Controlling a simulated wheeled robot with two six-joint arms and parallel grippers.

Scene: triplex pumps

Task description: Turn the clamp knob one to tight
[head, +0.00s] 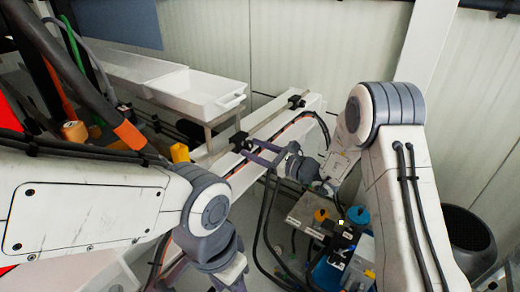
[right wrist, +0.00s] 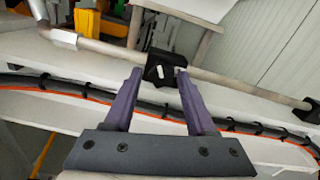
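A black clamp with a small pale mark (right wrist: 160,66) sits on the grey pipe in the right wrist view. It also shows in the head view (head: 239,141). My right gripper (right wrist: 159,76) has its purple fingers apart, one on each side of the clamp. The right fingertip overlaps the clamp's edge; I cannot tell whether it touches. In the head view my right gripper (head: 245,147) reaches to the clamp from the right. My left arm's wrist is low in the head view; its fingertips cannot be made out.
A second black clamp (head: 297,101) sits farther along the grey pipe (right wrist: 235,87). A white beam (head: 262,128) carries dark hoses and an orange cable. A white tray (head: 198,92) stands behind. A blue-capped box (head: 357,216) and hanging hoses lie below my right arm.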

